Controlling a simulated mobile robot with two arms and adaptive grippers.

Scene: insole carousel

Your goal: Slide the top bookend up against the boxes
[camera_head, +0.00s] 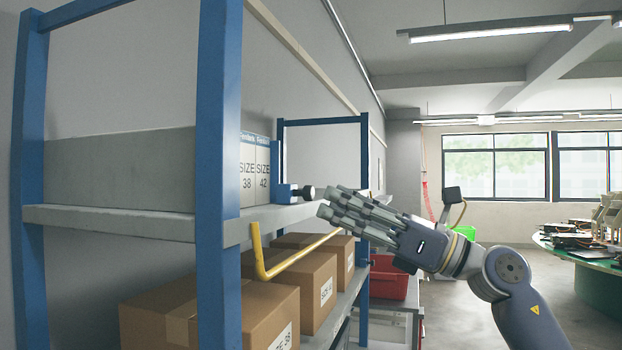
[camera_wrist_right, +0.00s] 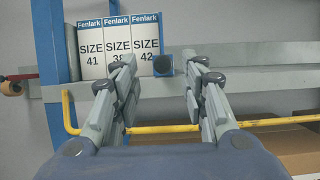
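The top bookend (camera_head: 284,192) is blue with a dark round knob and stands on the upper shelf at the right end of the white boxes (camera_head: 255,170). In the right wrist view the bookend (camera_wrist_right: 163,65) shows beside the SIZE 42 box (camera_wrist_right: 145,43); I cannot tell whether they touch. SIZE 41 and SIZE 38 boxes stand to its left. My right gripper (camera_head: 328,202) is open and empty, its fingertips just off the knob in the head view. In the right wrist view its fingers (camera_wrist_right: 159,62) stand apart on either side of the bookend. My left gripper is out of view.
Blue rack posts (camera_head: 219,180) and the shelf's front edge (camera_head: 120,222) border the upper shelf. A yellow bent rail (camera_head: 300,257) runs below it, above brown cartons (camera_head: 262,315). A red bin (camera_head: 388,278) stands beyond. The aisle floor at right is open.

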